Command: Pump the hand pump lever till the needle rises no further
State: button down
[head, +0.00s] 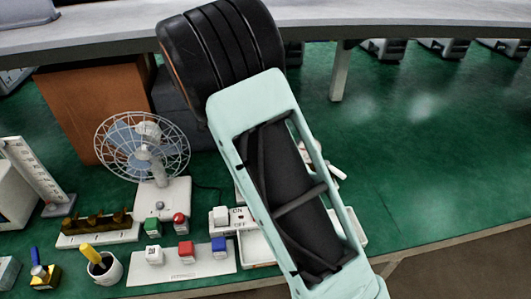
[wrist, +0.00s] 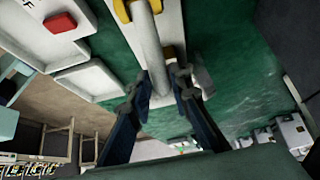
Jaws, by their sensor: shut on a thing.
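The hand pump lever (wrist: 148,45) shows in the wrist view as a pale grey bar with yellow parts near its upper end. The dark blue fingers of my gripper (wrist: 160,88) lie on either side of the bar, and the gripper is shut on it. In the head view my arm covers the gripper and most of the pump. A small white part (head: 336,168) shows just right of my arm there; I cannot tell if it belongs to the pump. No gauge needle can be made out in either view.
On the green bench left of my arm stand a fan (head: 143,147), an ON/OFF switch (head: 233,218), a white board (head: 182,267) with coloured buttons and a cup (head: 104,267) with a yellow handle. The green surface at right (head: 430,170) is clear.

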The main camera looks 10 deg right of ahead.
jog(key=shift+a, duration=0.1)
dwell(0.3)
jog(key=c, duration=1.8)
grip_release()
jog(key=shift+o, duration=0.2)
notch_tip(320, 180, up, 10)
jog(key=shift+r, duration=0.15)
